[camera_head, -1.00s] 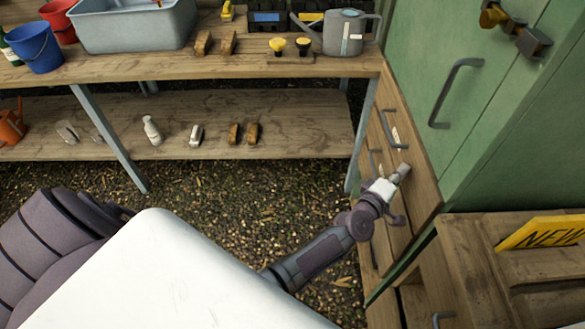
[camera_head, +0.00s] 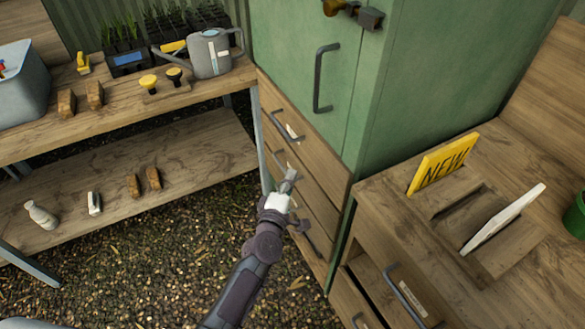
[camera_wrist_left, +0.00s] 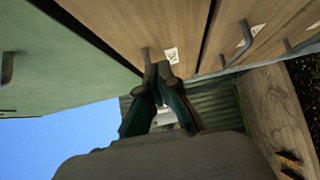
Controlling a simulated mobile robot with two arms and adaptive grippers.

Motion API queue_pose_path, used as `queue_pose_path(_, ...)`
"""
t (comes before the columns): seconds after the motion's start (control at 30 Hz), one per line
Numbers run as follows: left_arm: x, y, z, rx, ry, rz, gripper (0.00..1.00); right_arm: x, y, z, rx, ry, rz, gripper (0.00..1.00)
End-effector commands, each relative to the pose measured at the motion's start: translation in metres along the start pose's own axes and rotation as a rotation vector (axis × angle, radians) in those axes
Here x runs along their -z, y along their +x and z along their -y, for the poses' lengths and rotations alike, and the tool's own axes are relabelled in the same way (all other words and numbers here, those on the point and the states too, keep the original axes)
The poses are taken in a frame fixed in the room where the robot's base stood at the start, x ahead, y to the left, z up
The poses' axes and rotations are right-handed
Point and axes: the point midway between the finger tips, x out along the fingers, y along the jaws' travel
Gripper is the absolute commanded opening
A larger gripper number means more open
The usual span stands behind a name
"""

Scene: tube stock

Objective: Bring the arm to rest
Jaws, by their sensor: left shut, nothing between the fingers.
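My left gripper (camera_head: 290,178) is shut and empty at the end of my raised left arm, in front of the wooden drawers (camera_head: 318,208) under the green cabinet (camera_head: 310,85). In the left wrist view my left gripper (camera_wrist_left: 160,78) has its fingertips together, with the wooden drawer fronts (camera_wrist_left: 180,28) and a grey handle behind them. I cannot tell whether the fingers touch the drawer front. My right gripper is not in view.
A wooden bench (camera_head: 130,108) with a watering can (camera_head: 209,55) stands at the left. At the right, a worktop (camera_head: 385,215) holds a yellow NEW sign (camera_head: 440,163) and a white panel (camera_head: 502,218). A drawer below it sits partly out. Gravel floor is clear.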

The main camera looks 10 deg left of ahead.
Motion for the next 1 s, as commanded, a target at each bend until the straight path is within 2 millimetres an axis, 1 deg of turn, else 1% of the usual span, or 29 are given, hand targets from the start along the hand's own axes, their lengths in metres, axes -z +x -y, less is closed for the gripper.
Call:
queue_pose_path(0.03,0.000,-0.011,0.001,0.003,0.000,0.000,0.00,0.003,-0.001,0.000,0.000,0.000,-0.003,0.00)
queue_pose_path(0.1,0.001,-0.024,0.002,0.003,0.001,0.000,0.00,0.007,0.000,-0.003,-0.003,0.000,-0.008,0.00)
queue_pose_path(0.2,0.001,-0.040,0.002,0.004,0.001,-0.001,0.00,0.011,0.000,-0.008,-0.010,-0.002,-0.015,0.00)
queue_pose_path(0.3,0.001,-0.052,0.001,0.002,0.001,-0.001,0.00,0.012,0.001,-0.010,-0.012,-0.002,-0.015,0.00)
queue_pose_path(0.4,0.001,-0.059,0.001,0.002,0.001,-0.001,0.00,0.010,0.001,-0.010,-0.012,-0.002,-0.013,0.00)
queue_pose_path(0.57,0.001,-0.061,0.001,0.001,0.001,-0.001,0.00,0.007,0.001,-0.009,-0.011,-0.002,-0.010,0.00)
queue_pose_path(0.67,0.001,-0.063,0.009,0.019,0.022,0.004,0.00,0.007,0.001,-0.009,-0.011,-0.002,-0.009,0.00)
queue_pose_path(0.77,0.000,-0.070,0.042,0.087,0.104,0.024,0.00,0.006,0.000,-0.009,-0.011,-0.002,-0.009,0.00)
queue_pose_path(0.87,-0.001,-0.089,0.100,0.209,0.253,0.073,0.00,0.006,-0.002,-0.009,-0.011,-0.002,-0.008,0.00)
queue_pose_path(0.9,0.000,-0.101,0.128,0.268,0.325,0.102,0.00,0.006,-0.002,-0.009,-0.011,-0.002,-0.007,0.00)
queue_pose_path(0.97,0.001,-0.122,0.170,0.357,0.433,0.153,0.00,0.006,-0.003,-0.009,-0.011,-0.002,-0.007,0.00)
queue_pose_path(1.0,0.002,-0.139,0.197,0.416,0.504,0.191,0.00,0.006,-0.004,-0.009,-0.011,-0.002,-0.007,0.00)
